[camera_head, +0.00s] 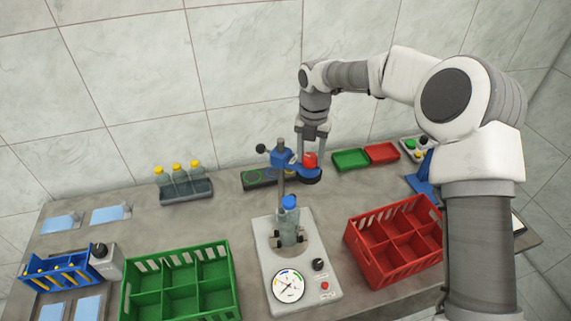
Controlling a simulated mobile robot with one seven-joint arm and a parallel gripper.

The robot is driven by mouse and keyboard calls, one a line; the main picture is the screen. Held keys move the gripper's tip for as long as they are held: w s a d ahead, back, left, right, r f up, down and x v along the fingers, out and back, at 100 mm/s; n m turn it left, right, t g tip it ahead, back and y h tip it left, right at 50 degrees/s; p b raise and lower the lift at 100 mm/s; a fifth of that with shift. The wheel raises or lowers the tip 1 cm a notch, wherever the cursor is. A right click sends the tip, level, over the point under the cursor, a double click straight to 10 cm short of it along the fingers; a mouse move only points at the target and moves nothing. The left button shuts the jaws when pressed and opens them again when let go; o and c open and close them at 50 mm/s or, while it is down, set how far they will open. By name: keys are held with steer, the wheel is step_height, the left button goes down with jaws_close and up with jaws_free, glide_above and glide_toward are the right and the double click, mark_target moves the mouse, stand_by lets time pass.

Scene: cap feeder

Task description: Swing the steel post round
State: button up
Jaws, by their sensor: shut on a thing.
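The steel post (281,186) stands upright on the light grey station (264,251). A blue clamp (279,157) sits near its top, with a dark knob on the left. A blue arm reaches right from the clamp to a round blue-and-dark end (309,177), with a red piece (310,160) on top. My gripper (310,156) comes down from above with a finger on each side of the red piece and is shut on it. A clear bottle (289,224) with a blue top stands on the station in front of the post, between dark holders.
A green crate (183,241) is left of the station, a red crate (352,238) right. Behind are a bottle rack (187,196), a dark tray (255,184), and small green (350,159) and red (382,152) trays. The station's front carries a gauge (289,286).

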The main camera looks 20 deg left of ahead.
steer(key=shift+w, duration=0.1)
steer(key=shift+w+a+n, duration=0.15)
steer(key=shift+w+n, duration=0.9)
steer(key=shift+n, duration=0.55)
steer(key=shift+w+a+n, duration=0.2)
steer(key=shift+w+n, duration=0.35)
steer(key=shift+n, duration=0.2)
steer(key=shift+w+a+n, duration=0.2)
steer(key=shift+w+n, duration=0.35)
steer(key=shift+n, duration=0.2)
steer(key=o, duration=1.3)
